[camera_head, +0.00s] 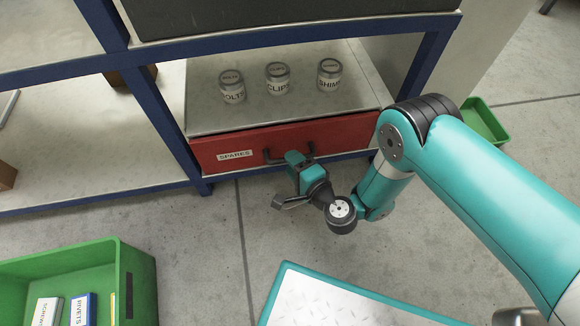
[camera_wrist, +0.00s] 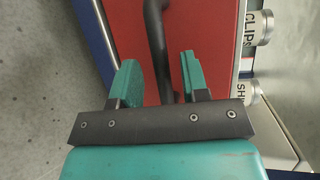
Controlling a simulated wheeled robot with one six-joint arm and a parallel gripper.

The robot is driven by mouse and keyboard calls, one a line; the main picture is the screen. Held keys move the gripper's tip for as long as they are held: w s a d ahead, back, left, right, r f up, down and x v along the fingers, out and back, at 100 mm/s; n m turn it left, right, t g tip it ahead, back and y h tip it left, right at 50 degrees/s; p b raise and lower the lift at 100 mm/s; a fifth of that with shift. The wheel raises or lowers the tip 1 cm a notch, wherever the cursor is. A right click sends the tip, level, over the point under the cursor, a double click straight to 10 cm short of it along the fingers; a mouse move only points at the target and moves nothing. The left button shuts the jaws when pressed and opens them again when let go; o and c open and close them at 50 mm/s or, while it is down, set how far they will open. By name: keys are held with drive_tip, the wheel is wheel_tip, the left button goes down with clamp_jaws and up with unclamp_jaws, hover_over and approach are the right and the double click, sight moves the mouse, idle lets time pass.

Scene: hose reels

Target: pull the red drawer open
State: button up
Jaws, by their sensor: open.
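The red drawer (camera_head: 340,133) sits under a shelf in the blue-framed rack, with a white "SPARES" label on its left part. It looks closed. Its dark bar handle (camera_head: 273,158) is on the front, partly hidden by my gripper (camera_head: 298,163). In the wrist view, the red drawer front (camera_wrist: 208,30) fills the middle, and the handle (camera_wrist: 157,40) runs down between the two teal fingers of my gripper (camera_wrist: 160,75). The fingers are open, one on each side of the handle, with a gap to it on both sides.
Three labelled cans, bolts (camera_head: 232,87), clips (camera_head: 278,79) and shims (camera_head: 330,75), stand on the shelf above the drawer. A green bin (camera_head: 135,275) with boxes is at lower left. Another green bin (camera_head: 484,122) is at right. The floor before the drawer shows bare concrete.

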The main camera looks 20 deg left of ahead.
drive_tip(key=shift+w+a+f+b, duration=0.4)
drive_tip(key=shift+a+b, duration=0.15)
drive_tip(key=shift+b, duration=0.55)
drive_tip(key=shift+w+a+r+b, duration=0.2)
drive_tip(key=shift+w+a+b, duration=0.1)
drive_tip(key=shift+b, duration=0.65)
clamp_jaws()
